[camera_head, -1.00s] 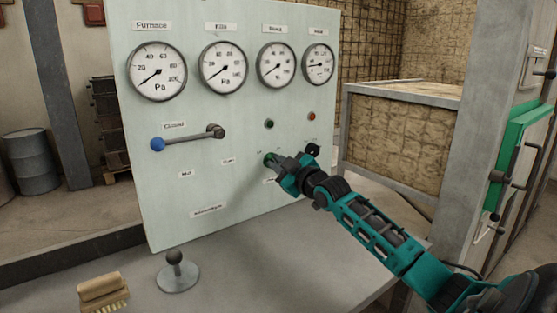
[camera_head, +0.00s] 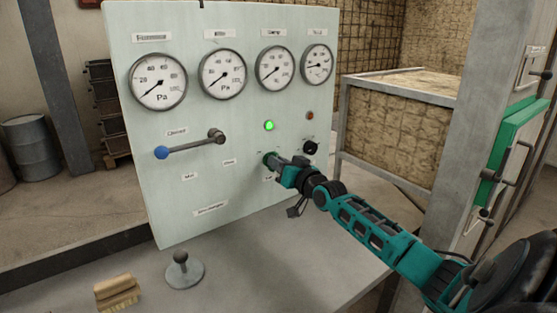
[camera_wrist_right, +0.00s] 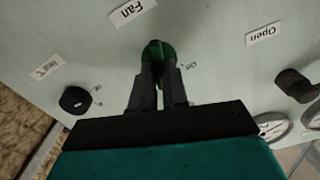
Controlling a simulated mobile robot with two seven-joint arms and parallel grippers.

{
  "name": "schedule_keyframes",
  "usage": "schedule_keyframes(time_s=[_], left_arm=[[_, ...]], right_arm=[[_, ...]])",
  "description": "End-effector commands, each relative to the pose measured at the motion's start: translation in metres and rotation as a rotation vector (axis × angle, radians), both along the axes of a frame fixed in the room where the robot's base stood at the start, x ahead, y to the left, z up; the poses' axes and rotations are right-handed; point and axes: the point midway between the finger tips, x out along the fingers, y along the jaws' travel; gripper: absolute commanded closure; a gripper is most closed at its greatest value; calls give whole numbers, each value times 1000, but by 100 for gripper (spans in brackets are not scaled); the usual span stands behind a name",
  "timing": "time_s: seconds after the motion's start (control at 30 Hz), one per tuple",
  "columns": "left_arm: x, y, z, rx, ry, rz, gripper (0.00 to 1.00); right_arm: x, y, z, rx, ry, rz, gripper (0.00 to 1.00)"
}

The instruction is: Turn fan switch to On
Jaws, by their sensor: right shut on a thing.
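A pale control panel (camera_head: 226,190) stands upright on the table. The green fan switch (camera_head: 267,158) is low on its right half, below a lit green lamp (camera_head: 269,126). My right gripper (camera_head: 277,161) reaches in from the right and is shut on the fan switch. In the right wrist view the green knob (camera_wrist_right: 158,50) sits between the fingertips, beside a "Fan" label (camera_wrist_right: 133,11) and a tilted "On" mark (camera_wrist_right: 190,66). The fingers hide part of the knob. My left gripper is not in view.
A black knob (camera_head: 310,147) is right of the fan switch, under an unlit reddish lamp (camera_head: 309,115). A lever with a blue end (camera_head: 162,152) is at left, below several gauges. A small round-based stand (camera_head: 184,270) and a brush (camera_head: 117,292) are on the table.

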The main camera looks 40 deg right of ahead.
Motion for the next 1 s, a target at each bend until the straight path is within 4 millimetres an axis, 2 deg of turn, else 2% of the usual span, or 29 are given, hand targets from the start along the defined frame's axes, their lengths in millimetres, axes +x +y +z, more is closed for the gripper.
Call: schedule_keyframes(time_s=[0.2, 0.5, 1.0], left_arm=[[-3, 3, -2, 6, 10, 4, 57], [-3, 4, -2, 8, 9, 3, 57], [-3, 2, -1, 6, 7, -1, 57]], right_arm=[[0, -1, 0, 196, -23, 0, 100], [0, -1, -1, 398, -46, 1, 100], [0, -2, -1, 515, -60, 0, 100]])
